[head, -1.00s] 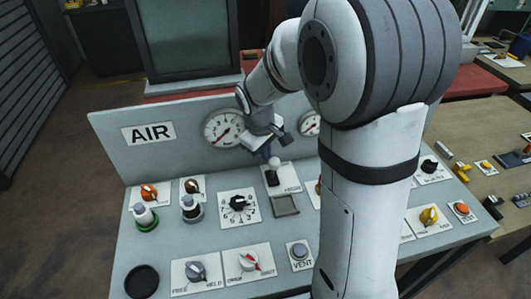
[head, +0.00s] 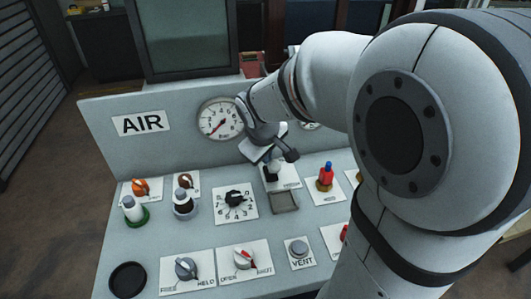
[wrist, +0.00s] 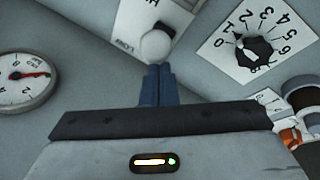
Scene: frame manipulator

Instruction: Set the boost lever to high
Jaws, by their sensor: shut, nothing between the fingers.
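The boost lever has a white ball knob (wrist: 156,46) on a white label plate in the wrist view. The blue fingers of my gripper (wrist: 158,72) are shut and empty, with their tips right at the near side of the knob. I cannot tell whether they touch it. In the head view, my gripper hangs over the lever (head: 271,174), hiding its knob and much of its plate. Only the lever's dark lower part shows there, so its setting is not clear.
A dial gauge (head: 221,119) is on the upright panel behind. A black numbered knob (head: 234,199) is left of the lever, and a red-topped control (head: 326,175) is right of it. A grey square plate (head: 284,201) lies in front. More knobs fill the console.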

